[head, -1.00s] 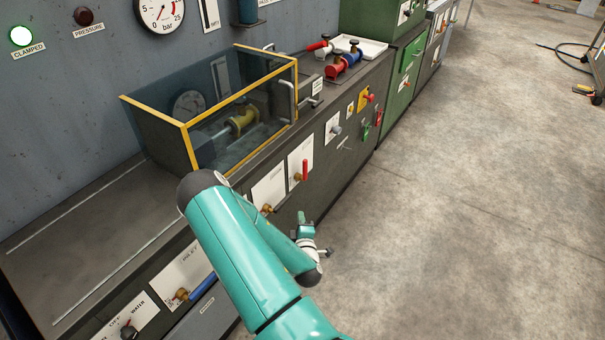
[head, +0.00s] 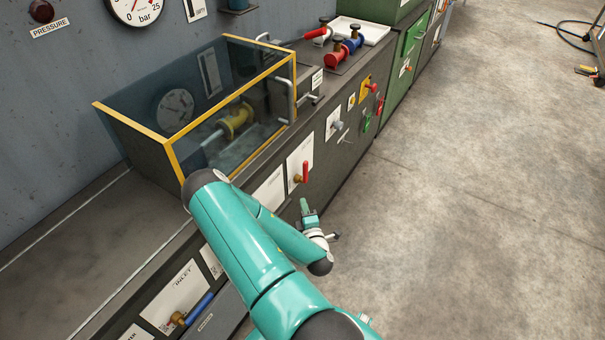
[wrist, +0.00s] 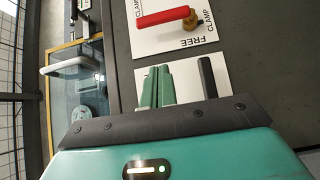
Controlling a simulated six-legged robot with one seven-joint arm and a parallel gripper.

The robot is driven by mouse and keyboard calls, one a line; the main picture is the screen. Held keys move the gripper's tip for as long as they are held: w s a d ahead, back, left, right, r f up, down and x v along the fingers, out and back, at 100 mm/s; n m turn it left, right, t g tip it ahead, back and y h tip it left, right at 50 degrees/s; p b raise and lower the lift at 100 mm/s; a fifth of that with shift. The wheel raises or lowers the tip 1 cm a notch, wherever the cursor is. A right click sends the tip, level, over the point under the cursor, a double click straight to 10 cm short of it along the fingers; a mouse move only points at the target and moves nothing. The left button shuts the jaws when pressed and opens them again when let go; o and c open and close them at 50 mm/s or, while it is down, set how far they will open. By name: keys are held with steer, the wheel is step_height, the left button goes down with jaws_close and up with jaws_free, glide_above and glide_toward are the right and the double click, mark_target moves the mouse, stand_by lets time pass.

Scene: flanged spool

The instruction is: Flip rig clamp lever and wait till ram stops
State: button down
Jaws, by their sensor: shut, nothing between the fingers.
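The clamp lever (head: 305,171) is a red handle standing upright on a white plate on the bench front. In the wrist view the red handle (wrist: 162,18) lies sideways beside a brass pivot, on a plate lettered CLAMP and FREE. My gripper (head: 304,203) is just below it in the head view. In the wrist view my gripper's green fingers (wrist: 155,84) are together and empty, apart from the lever. The yellow flanged spool (head: 236,122) sits behind the guard's glass, with a pale rod (head: 211,138) on its left. Whether the rod moves cannot be told.
The yellow-edged glass guard (head: 168,138) stands on the bench top. A dark pressure lamp (head: 42,10) and a gauge (head: 136,6) are on the wall. A blue handle (head: 200,308) is lower on the bench front.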

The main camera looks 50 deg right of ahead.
mark_target(304, 178)
steer(key=shift+a, duration=0.2)
steer(key=x, duration=0.4)
steer(key=s+d+x, duration=0.1)
steer(key=x, duration=0.3)
steer(key=d+x, duration=0.1)
steer(key=x, duration=0.3)
steer(key=shift+s+d, duration=0.2)
steer(key=shift+d, duration=0.1)
steer(key=shift+d+r, duration=0.1)
